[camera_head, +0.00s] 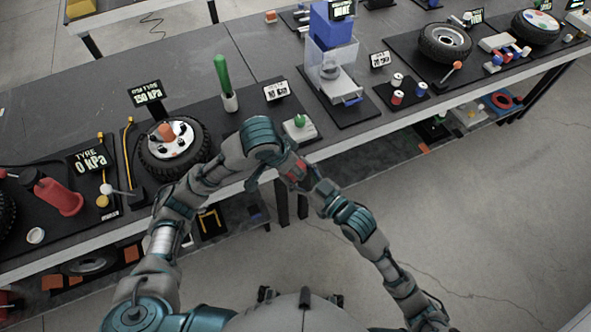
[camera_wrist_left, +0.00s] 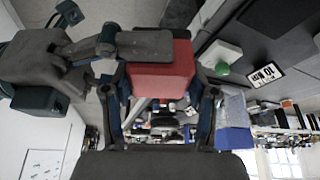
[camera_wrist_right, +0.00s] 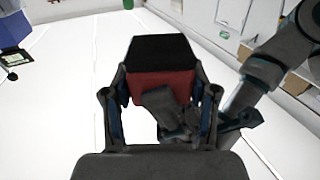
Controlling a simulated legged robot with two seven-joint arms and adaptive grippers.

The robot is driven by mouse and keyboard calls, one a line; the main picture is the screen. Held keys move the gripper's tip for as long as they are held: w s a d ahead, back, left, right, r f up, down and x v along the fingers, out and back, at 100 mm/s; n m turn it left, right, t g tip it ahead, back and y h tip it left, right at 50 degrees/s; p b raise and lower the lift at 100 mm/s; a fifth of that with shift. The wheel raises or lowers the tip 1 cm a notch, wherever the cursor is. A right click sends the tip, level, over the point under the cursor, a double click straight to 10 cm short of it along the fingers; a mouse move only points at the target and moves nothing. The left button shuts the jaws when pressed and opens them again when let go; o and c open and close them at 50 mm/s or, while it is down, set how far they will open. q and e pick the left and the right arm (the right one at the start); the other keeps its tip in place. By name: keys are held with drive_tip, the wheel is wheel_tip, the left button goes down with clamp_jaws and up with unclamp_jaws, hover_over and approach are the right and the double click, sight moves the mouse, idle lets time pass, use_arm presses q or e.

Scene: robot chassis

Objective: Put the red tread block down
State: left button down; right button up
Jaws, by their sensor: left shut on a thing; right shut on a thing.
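The red tread block (camera_head: 297,172), red with a black face, is held in the air between my two grippers, in front of the bench's near edge. My left gripper (camera_head: 286,161) is shut on it; in the left wrist view the red block (camera_wrist_left: 160,70) fills the space between the fingers. My right gripper (camera_head: 306,180) is also shut on it; in the right wrist view the block (camera_wrist_right: 160,86) shows its black face upward and red side between the fingers. The fingers partly hide the block in the head view.
The bench (camera_head: 190,75) runs along the far side. A tyre (camera_head: 174,148) with a 150 kPa sign, a green-handled tool (camera_head: 223,80), a white block with a green knob (camera_head: 299,127) and a blue-topped machine (camera_head: 332,50) stand on it. Shelves below hold more parts.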

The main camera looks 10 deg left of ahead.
use_arm(q)
drive_tip(key=shift+c, duration=1.2)
unclamp_jaws()
